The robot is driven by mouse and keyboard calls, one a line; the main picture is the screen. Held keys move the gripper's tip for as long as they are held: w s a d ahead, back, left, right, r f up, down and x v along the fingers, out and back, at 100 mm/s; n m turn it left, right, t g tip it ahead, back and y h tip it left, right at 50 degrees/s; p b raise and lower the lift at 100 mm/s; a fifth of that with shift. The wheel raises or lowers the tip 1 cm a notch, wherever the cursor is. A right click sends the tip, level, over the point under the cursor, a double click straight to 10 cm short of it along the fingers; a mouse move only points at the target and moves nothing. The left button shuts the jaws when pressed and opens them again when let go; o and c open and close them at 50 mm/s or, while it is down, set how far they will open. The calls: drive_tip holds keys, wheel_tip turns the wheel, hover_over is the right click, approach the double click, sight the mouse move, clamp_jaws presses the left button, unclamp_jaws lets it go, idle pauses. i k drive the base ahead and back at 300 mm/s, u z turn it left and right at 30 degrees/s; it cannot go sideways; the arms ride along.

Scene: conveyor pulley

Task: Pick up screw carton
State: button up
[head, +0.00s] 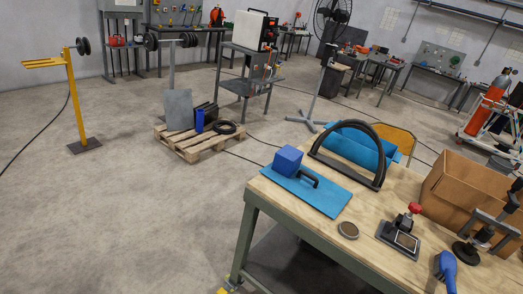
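A small blue box (287,160), which may be the screw carton, stands on the wooden workbench (338,243) near its left back corner. It sits at the back left of a flat blue plate (312,190) with a dark handle. A larger brown cardboard box (462,187) stands at the right of the bench. No label can be read on either box. I cannot make out my gripper in this view.
A black arched belt (351,133) and a blue roll stand behind the plate. A round tin (348,230), a red-knobbed tool (404,232) and a blue-handled tool (446,268) lie in front. A pallet (197,140) stands left; the left floor is mostly clear.

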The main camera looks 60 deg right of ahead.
sight(287, 161)
drive_tip(key=z, duration=0.15)
drive_tip(key=i, duration=1.2)
drive_tip(key=z, duration=1.15)
drive_tip(key=i, duration=0.75)
drive_tip(key=z, duration=0.5)
drive_tip(key=k, duration=0.9)
drive_tip(key=z, duration=0.2)
drive_tip(key=i, duration=0.9)
drive_tip(key=u, duration=0.15)
